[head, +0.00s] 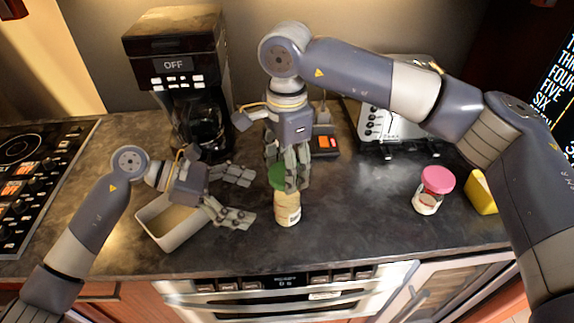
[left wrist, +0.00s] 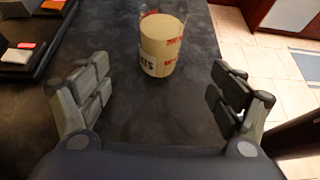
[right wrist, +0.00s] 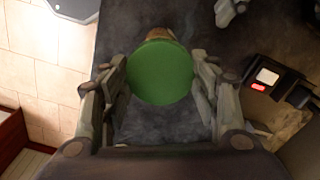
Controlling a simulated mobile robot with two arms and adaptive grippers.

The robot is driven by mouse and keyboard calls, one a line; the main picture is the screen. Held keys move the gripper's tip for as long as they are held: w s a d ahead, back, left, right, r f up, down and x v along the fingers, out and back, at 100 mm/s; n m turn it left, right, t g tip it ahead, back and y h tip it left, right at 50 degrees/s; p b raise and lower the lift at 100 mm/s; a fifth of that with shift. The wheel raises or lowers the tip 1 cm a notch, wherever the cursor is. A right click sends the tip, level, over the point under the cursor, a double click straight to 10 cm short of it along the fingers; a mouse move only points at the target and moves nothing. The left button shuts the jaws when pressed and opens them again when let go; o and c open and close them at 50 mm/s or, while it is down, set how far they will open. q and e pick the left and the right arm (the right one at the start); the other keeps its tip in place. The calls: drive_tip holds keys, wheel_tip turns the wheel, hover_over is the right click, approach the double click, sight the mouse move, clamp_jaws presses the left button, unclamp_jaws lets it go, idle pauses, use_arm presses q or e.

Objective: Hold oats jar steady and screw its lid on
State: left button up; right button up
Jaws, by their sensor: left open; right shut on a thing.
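A beige open bin (head: 150,232) sits under my left arm. A coffee maker (head: 178,75) and a toaster (head: 378,125) stand at the back. A pink-lidded jar (head: 428,202) and a yellow block (head: 481,192) are at right. The counter between the jars is clear.

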sight(282, 208)
use_arm(q)
drive_tip(key=x, duration=0.9)
drive_tip(key=shift+d, duration=0.15)
drive_tip(key=c, duration=1.1)
drive_tip(key=shift+f, duration=0.1)
drive_tip(key=shift+c, duration=0.2)
